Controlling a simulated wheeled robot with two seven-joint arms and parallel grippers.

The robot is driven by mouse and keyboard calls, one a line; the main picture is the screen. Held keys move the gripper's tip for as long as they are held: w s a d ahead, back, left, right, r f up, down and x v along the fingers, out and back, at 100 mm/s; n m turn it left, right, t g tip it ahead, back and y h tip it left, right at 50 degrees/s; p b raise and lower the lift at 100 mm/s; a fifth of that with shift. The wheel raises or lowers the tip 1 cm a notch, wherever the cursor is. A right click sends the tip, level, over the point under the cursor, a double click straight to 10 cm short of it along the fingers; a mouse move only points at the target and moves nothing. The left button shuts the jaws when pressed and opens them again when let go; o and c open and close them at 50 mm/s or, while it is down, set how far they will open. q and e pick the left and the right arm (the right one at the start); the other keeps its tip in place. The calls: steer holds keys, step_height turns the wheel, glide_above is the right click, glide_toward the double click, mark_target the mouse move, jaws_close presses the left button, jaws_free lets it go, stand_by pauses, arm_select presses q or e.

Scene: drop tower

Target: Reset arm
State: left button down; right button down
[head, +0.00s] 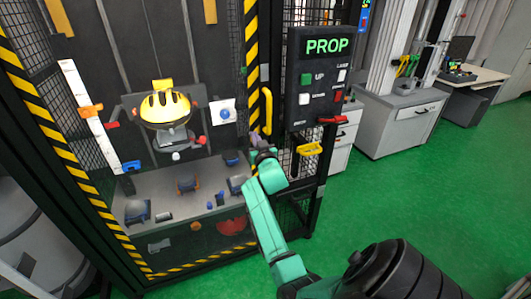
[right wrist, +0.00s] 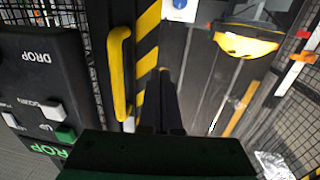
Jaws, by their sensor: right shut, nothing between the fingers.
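The drop tower holds a yellow helmet (head: 165,109), lit up on a grey carriage between dark rails. It also shows in the right wrist view (right wrist: 246,42). The control panel (head: 318,75) right of the opening reads PROP, with a green UP button and white buttons. A red lever (head: 333,120) and a yellow handle (head: 309,149) stick out below it. My right gripper (head: 259,154) is in front of the striped right post, partly hidden by its own wrist. Its fingers (right wrist: 167,100) are shut and empty, beside a vertical yellow handle (right wrist: 118,72). My left gripper is out of view.
Mesh side walls and striped posts (head: 251,60) frame the tower. A grey base plate (head: 165,182) holds several small dark blocks. A white ruler strip (head: 85,110) stands at left. Grey cabinets (head: 400,120) stand at the right, with free green floor in front.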

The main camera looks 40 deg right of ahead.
steer(key=d+b+v, duration=0.1)
steer(key=v, duration=0.6)
steer(key=s+a+f+n+g+y, duration=0.2)
steer(key=a+f, duration=0.2)
steer(key=f, duration=0.8)
steer(key=s+a+f+n+g+y, duration=0.1)
steer(key=s+a+f+g+y, duration=0.3)
steer(key=f, duration=0.8)
steer(key=w+a+f+n+y, duration=0.15)
steer(key=a+f, duration=0.35)
steer(key=f, duration=0.7)
steer(key=s+a+f+n+g+y, duration=0.1)
steer(key=s+a+f+n+g, duration=0.3)
steer(key=s+f, duration=1.25)
steer(key=s+f+g, duration=0.2)
steer(key=s, duration=0.7)
steer(key=s+a+f+g, duration=0.1)
steer(key=s+f+g, duration=0.1)
steer(key=s, duration=0.8)
steer(key=shift+a+f+g, duration=0.2)
steer(key=shift+a+g, duration=0.1)
steer(key=shift+g, duration=0.1)
steer(key=shift+w, duration=0.1)
